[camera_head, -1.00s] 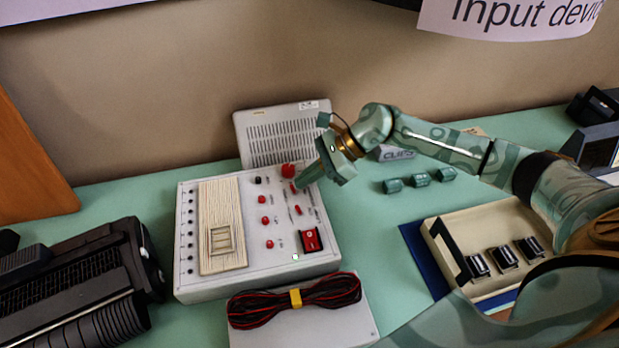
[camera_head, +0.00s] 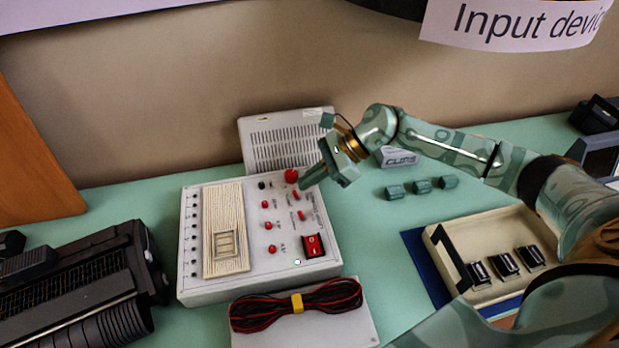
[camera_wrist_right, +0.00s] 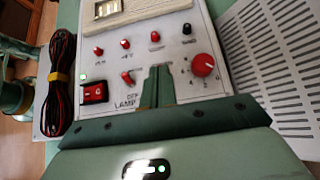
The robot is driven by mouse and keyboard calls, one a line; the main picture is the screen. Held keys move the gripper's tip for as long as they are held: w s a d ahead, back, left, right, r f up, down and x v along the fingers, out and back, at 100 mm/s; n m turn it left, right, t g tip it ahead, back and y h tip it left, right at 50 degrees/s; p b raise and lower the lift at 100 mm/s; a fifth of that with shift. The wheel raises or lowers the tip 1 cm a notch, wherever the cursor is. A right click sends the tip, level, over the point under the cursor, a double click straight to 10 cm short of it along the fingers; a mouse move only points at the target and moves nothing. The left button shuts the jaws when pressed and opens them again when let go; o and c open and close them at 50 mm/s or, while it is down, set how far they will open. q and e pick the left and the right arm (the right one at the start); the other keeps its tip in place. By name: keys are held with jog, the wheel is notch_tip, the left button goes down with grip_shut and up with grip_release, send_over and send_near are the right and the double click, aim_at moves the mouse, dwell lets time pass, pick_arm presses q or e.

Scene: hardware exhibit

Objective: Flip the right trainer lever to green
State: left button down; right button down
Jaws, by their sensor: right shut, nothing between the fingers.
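The trainer is a white box (camera_head: 240,289) with a beige slatted panel, red knobs and switches. Two small red levers show on its right part in the head view: an upper one (camera_head: 296,195) and a lower one (camera_head: 301,215). In the right wrist view one red lever (camera_wrist_right: 128,78) stands by the LAMP and OFF lettering; the other seems hidden by my fingers. No green mark by either lever is readable. My right gripper (camera_head: 309,182) is shut and empty, over the panel's far right edge near the upper lever and the large red knob (camera_head: 291,176). Contact cannot be told. My left gripper is not in view.
A red rocker switch (camera_head: 313,245) sits at the panel's near right, by a small lit lamp. A bundled cable (camera_head: 262,311) lies in front. A grey vented unit (camera_head: 287,140) leans behind. Small green blocks (camera_head: 422,186) and a tray (camera_head: 462,228) stand right.

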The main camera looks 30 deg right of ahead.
jog(key=v, duration=1.6)
jog(key=shift+s+d, duration=0.1)
jog(key=shift+s, duration=0.1)
